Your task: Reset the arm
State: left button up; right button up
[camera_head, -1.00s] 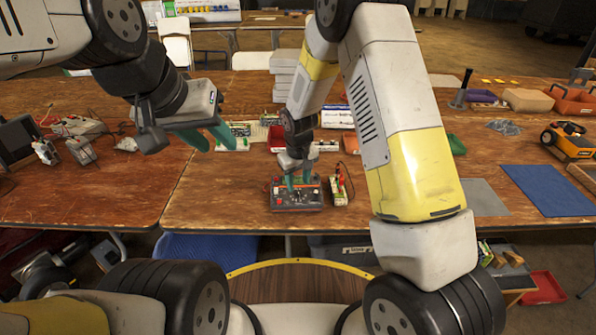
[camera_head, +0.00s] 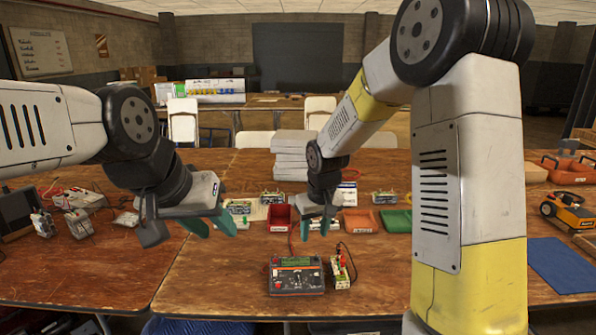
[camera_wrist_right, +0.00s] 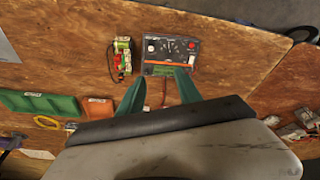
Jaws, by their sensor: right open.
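My right gripper (camera_head: 316,224) is raised above the table, behind the charger unit (camera_head: 296,276), with its green fingers apart and nothing between them. In the right wrist view the open fingers (camera_wrist_right: 160,92) point toward the charger unit (camera_wrist_right: 171,54), which has a dial, a small screen and a red knob. A small green and white module (camera_head: 340,270) with red and black leads stands beside the charger's right side, and it also shows in the wrist view (camera_wrist_right: 122,58). My left gripper (camera_head: 226,228) hangs over the left part of the table with its green fingers apart and empty.
Red (camera_head: 281,218), orange (camera_head: 360,221) and green (camera_head: 396,221) trays stand behind the right gripper. A grey stack (camera_head: 293,155) is further back. A blue mat (camera_head: 562,265) lies at the right. Wired modules (camera_head: 80,222) sit at the left.

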jog(key=s+d+r+m+t+y, duration=0.1)
jog(key=s+d+r, duration=0.2)
jog(key=s+r, duration=0.25)
jog(key=s+d+r+m+t, duration=0.1)
jog(key=s+d+r, duration=0.25)
jog(key=r, duration=0.35)
jog(key=s+d+r+m, duration=0.1)
jog(key=s+r, duration=0.1)
jog(key=s, duration=0.4)
jog(key=s+d+r+m+t, duration=0.1)
jog(key=s+d+r, duration=0.1)
jog(key=s, duration=0.5)
jog(key=shift+s+d+r, duration=0.15)
jog(key=shift+s+r, duration=0.1)
pick_arm(q)
jog(key=shift+w, duration=0.1)
pick_arm(e)
jog(key=shift+w, duration=0.15)
